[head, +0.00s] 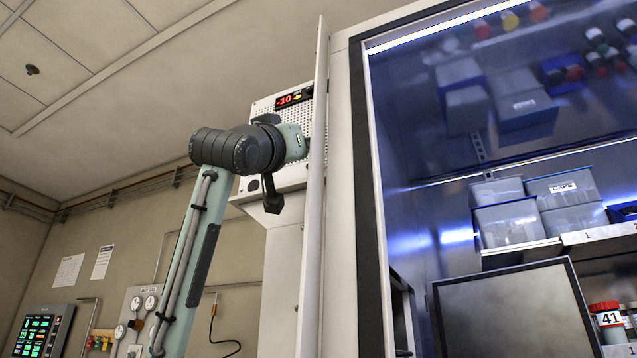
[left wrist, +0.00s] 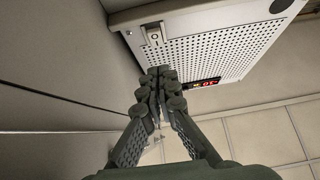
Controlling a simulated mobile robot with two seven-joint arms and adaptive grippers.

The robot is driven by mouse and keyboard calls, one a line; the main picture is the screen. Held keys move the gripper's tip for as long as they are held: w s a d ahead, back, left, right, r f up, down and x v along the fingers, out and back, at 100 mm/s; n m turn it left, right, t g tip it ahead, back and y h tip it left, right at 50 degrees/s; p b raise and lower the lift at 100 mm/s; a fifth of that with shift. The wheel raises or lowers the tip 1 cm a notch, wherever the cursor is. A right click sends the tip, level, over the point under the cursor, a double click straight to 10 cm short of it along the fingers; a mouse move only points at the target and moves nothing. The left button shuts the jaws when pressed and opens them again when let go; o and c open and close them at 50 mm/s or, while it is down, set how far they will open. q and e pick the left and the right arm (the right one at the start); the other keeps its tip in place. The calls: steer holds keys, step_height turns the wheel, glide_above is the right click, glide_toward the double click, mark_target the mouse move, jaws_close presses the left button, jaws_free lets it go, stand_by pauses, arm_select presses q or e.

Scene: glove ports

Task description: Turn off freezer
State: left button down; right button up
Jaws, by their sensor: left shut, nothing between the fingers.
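The freezer control box (head: 262,107) is a white unit with a perforated front and a red "-10" display (head: 294,98). In the left wrist view its perforated panel (left wrist: 220,48) appears upside down, with the display lit (left wrist: 205,83). In the head view my left arm covers part of the box. My right gripper is not in view.
A tall white panel edge (head: 316,200) stands just right of my left wrist. Beyond it is a glass-fronted cabinet (head: 362,210) with bins (head: 508,222) on shelves. A green-lit screen (head: 40,331) and gauges (head: 150,302) are on the wall at lower left.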

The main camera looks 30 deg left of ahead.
arm_select(q)
steer(key=w, duration=0.5)
steer(key=shift+a+p, duration=0.15)
steer(key=shift+p, duration=0.2)
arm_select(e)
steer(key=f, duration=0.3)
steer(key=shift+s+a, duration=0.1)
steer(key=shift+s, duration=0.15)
arm_select(q)
steer(key=shift+w+f+t+b, duration=0.1)
steer(key=shift+w+t+b, duration=0.3)
steer(key=shift+t+b, duration=0.15)
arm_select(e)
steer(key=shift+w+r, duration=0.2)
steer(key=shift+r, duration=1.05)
arm_select(q)
steer(key=shift+f, duration=0.1)
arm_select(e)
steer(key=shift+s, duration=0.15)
